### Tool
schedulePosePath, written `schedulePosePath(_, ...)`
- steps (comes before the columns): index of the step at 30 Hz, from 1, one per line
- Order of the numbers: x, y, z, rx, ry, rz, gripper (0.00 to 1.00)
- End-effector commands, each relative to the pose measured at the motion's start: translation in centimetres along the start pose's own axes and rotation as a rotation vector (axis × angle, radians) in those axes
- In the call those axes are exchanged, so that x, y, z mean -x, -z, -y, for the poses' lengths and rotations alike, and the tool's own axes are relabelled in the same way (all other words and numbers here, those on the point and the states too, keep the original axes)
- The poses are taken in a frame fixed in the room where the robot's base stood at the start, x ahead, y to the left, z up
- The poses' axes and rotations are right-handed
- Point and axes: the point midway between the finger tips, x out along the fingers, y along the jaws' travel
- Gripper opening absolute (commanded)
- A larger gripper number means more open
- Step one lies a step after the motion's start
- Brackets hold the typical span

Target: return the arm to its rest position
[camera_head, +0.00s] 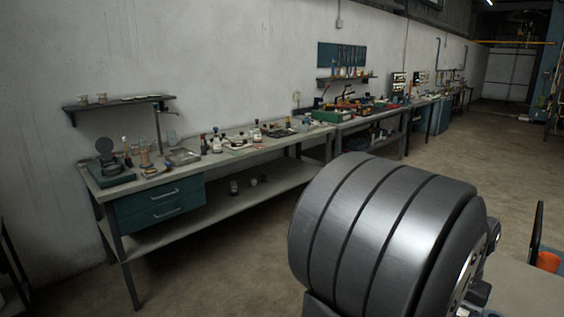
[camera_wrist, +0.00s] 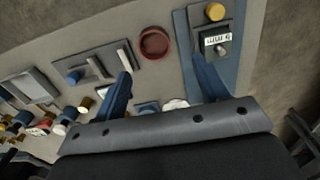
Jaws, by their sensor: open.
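My gripper (camera_wrist: 162,68) shows in the wrist view with its two blue fingers spread wide apart. Nothing is held between them. It hangs above a light bench top (camera_wrist: 120,28), seen tilted from above. A dark red round dish (camera_wrist: 155,43) lies just beyond the gap between the fingertips. A box with a yellow button (camera_wrist: 214,12) and a small display lies beyond the right finger. A grey holder with a blue knob (camera_wrist: 75,77) is left of the left finger. My gripper is not visible in the head view, where a large grey part of my arm fills the lower right.
In the wrist view, a rectangular tray (camera_wrist: 36,86) and several small jars crowd the left. In the head view, a long workbench (camera_head: 245,155) with many small items stands along the wall below a shelf (camera_head: 118,102). Open floor (camera_head: 225,235) lies before it. An orange container (camera_head: 548,262) is at right.

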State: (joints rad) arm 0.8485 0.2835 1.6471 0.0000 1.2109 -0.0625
Motion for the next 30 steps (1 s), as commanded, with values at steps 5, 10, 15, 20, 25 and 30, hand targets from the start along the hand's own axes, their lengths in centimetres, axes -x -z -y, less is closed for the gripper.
schedulePosePath(5,0.3,1.3,-2.8,0.012,0.0,0.001,0.67)
schedulePosePath(10,-0.1,3.3,-5.6,0.035,0.0,0.001,0.67)
schedulePosePath(15,-0.7,5.2,-8.4,0.057,0.0,0.001,0.67)
schedulePosePath(20,-1.4,6.7,-11.2,0.077,0.0,0.001,0.67)
schedulePosePath(25,-2.6,8.2,-11.5,0.098,0.001,0.002,0.67)
schedulePosePath(30,-4.4,9.9,-9.0,0.097,0.001,0.003,0.67)
